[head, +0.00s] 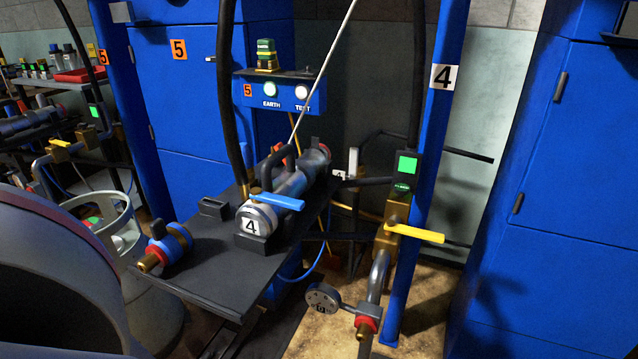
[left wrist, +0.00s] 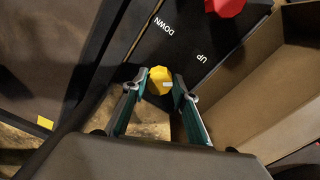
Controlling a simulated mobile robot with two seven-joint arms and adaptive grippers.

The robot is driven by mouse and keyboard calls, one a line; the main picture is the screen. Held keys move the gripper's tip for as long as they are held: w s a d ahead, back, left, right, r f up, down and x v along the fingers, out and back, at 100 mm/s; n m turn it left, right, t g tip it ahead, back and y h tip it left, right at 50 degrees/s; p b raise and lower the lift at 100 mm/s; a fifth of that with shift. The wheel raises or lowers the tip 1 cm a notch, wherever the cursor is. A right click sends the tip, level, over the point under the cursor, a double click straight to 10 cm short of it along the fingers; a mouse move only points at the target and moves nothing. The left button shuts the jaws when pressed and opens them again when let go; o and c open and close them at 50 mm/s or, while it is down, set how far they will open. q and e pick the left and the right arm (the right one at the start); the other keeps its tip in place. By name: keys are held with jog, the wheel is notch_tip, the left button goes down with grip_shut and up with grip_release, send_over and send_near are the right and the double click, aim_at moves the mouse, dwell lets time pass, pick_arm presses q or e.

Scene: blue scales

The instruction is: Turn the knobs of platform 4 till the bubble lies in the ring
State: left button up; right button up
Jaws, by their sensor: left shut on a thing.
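In the left wrist view my left gripper (left wrist: 160,86) is shut on a yellow faceted knob (left wrist: 160,76), with one finger on each side of it. The knob sits at the end of a black panel (left wrist: 195,42) marked DOWN and UP. A red knob (left wrist: 227,6) is at the far end of that panel, partly cut off by the top edge. I cannot make out a bubble or a ring in either view. Neither gripper shows in the head view.
The head view shows a black platform (head: 205,258) bearing a cylinder marked 4 (head: 251,222) with a blue lever. A blue post (head: 428,130) marked 4 and yellow-handled pipework (head: 385,240) stand right. A brown open box (left wrist: 262,90) flanks the panel.

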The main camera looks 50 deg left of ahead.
pick_arm(q)
jog(key=shift+m, duration=0.3)
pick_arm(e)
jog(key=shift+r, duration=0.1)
pick_arm(q)
jog(key=shift+r+m+p, duration=0.1)
jog(key=shift+m+p, duration=0.2)
jog(key=shift+m, duration=0.3)
jog(key=m, duration=0.2)
jog(key=shift+m, duration=0.3)
jog(key=shift+a+m+p, duration=0.1)
jog(key=shift+m+p, duration=0.3)
jog(key=shift+m, duration=0.8)
jog(key=shift+s+m, duration=0.1)
jog(key=shift+m, duration=1.3)
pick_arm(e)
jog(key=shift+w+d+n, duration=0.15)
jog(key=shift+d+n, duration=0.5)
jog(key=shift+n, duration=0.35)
pick_arm(q)
jog(key=o, duration=1.1)
